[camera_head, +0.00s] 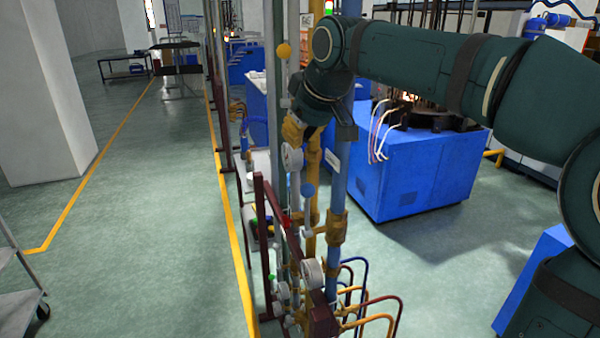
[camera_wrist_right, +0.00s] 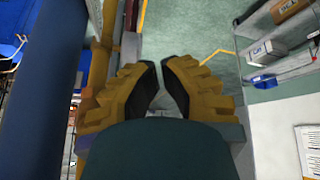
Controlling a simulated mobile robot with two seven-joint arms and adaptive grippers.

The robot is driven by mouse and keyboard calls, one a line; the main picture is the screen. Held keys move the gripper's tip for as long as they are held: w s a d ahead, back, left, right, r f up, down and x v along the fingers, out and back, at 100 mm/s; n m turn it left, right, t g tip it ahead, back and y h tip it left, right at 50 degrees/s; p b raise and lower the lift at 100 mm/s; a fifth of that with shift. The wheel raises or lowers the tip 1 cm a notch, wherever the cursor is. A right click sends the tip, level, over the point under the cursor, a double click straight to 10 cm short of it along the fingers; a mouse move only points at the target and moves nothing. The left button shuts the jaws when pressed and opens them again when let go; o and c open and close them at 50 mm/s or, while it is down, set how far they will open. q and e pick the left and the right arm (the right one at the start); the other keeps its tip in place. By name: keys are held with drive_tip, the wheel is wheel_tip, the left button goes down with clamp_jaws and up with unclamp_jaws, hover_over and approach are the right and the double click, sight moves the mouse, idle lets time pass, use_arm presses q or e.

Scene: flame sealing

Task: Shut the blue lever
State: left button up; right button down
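The blue lever shows as a blue ball (camera_head: 307,190) on a short grey stem, on the pipe stand in the middle of the head view. My right gripper (camera_head: 292,133) has yellow fingers and is above and slightly left of the blue ball, beside a pressure gauge and apart from the ball. In the right wrist view its two fingers (camera_wrist_right: 159,66) have their dark pads close together at the tips, with a narrow gap and nothing seen between them. The blue lever is not clear in the wrist view. My left gripper is not in view.
A yellow ball lever (camera_head: 283,50) stands higher on the pipes. Gauges (camera_head: 312,272), a blue pipe (camera_head: 338,190) and dark red frame bars (camera_head: 264,230) crowd the stand. A blue machine (camera_head: 420,180) is behind right. The floor at left is clear; a grey cart (camera_head: 18,305) is at the edge.

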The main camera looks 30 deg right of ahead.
sight(307, 211)
drive_tip(key=x, duration=1.1)
drive_tip(key=s, duration=0.2)
drive_tip(key=s+d, duration=0.1)
drive_tip(key=s, duration=0.1)
drive_tip(key=shift+f, duration=0.1)
drive_tip(key=shift+b, duration=0.3)
